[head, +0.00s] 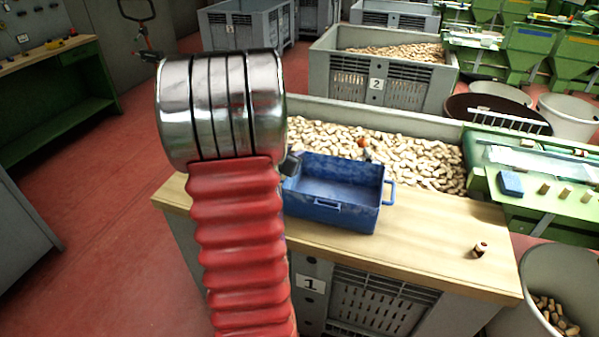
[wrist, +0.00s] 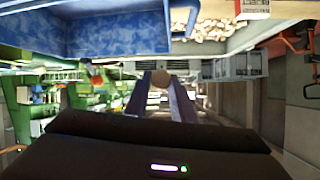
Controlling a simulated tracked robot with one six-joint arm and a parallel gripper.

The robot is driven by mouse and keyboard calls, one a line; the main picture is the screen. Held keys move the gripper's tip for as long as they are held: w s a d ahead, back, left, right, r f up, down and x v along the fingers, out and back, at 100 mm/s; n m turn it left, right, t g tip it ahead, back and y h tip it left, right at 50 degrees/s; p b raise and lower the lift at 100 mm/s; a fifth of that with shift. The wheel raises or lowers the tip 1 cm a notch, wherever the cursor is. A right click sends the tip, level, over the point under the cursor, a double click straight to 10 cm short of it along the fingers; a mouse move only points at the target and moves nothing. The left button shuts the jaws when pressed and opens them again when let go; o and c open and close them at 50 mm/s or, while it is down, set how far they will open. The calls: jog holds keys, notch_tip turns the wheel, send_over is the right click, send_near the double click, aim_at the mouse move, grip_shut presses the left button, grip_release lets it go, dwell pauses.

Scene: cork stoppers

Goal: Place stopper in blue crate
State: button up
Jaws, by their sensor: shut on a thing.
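The blue crate (head: 345,218) stands on a wooden board, and its inside looks empty from the head view. Its blue wall (wrist: 120,38) fills the upper left of the wrist view, which looks upside down. My gripper (wrist: 160,88) is shut on a round-ended cork stopper (wrist: 160,78), held between the fingertips and apart from the crate. In the head view my arm hides most of the gripper and the held stopper. Another small stopper (head: 481,249), brown with a dark part, stands on the right end of the board.
A grey bin full of corks (head: 420,158) lies behind the wooden board (head: 430,235). A green machine (head: 545,195) stands at the right. The board is clear between crate and standing stopper.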

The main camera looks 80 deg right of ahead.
jog(key=shift+f, duration=0.85)
jog(key=shift+f, duration=0.1)
jog(key=shift+f, duration=1.8)
jog(key=shift+f, duration=0.25)
jog(key=shift+f, duration=0.2)
